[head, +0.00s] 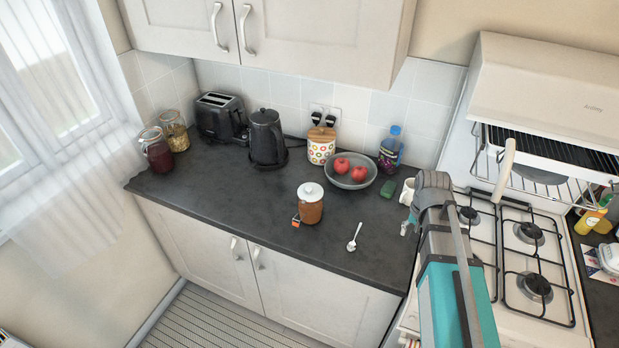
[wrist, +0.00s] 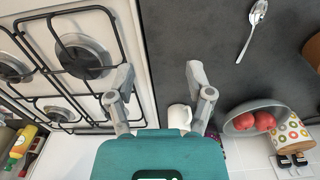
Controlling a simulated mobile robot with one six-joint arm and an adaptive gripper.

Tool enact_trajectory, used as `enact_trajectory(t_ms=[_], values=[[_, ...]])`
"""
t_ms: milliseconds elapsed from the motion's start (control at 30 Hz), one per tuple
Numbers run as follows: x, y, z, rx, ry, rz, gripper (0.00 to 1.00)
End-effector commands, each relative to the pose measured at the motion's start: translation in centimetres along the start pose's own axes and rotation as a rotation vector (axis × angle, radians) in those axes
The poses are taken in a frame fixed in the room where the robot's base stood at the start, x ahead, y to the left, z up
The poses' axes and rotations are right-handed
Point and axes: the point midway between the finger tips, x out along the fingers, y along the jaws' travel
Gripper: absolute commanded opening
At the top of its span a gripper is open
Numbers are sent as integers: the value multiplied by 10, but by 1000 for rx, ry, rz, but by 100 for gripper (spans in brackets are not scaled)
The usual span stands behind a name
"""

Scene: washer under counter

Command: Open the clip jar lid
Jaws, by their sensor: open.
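Two glass jars stand in the counter's back left corner: a dark red-filled jar (head: 157,152) in front and a pale-filled jar (head: 174,132) behind. Both look closed. A brown jar with a white lid (head: 310,204) stands upright mid-counter, with a small orange piece (head: 296,221) at its lower left. I cannot tell for sure which is the clip jar. My gripper (head: 407,229) is at the counter's right end, well right of all these jars. In the wrist view my gripper (wrist: 159,82) is open with nothing between its fingers; these jars are mostly out of that view.
A spoon (head: 355,237) lies right of the brown jar. Behind are a fruit bowl (head: 351,183), patterned canister (head: 321,151), kettle (head: 266,135) and toaster (head: 219,119). A white mug (wrist: 180,117) is close to my gripper. The gas hob (head: 533,258) is at right. The front-left counter is clear.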

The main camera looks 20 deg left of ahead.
Motion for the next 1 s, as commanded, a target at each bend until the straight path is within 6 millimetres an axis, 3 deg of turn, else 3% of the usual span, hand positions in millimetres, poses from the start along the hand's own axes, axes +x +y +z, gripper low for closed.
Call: enact_trajectory(t_ms=[33,300,600,700,833,1000], values=[[-18,-23,-16,10,0,0,67],[-63,-134,-51,113,0,0,67],[-110,-266,-65,222,0,-1,67],[-121,-301,-63,253,0,-1,67],[-130,-332,-60,282,0,-1,67],[-134,-349,-57,299,0,-1,67]])
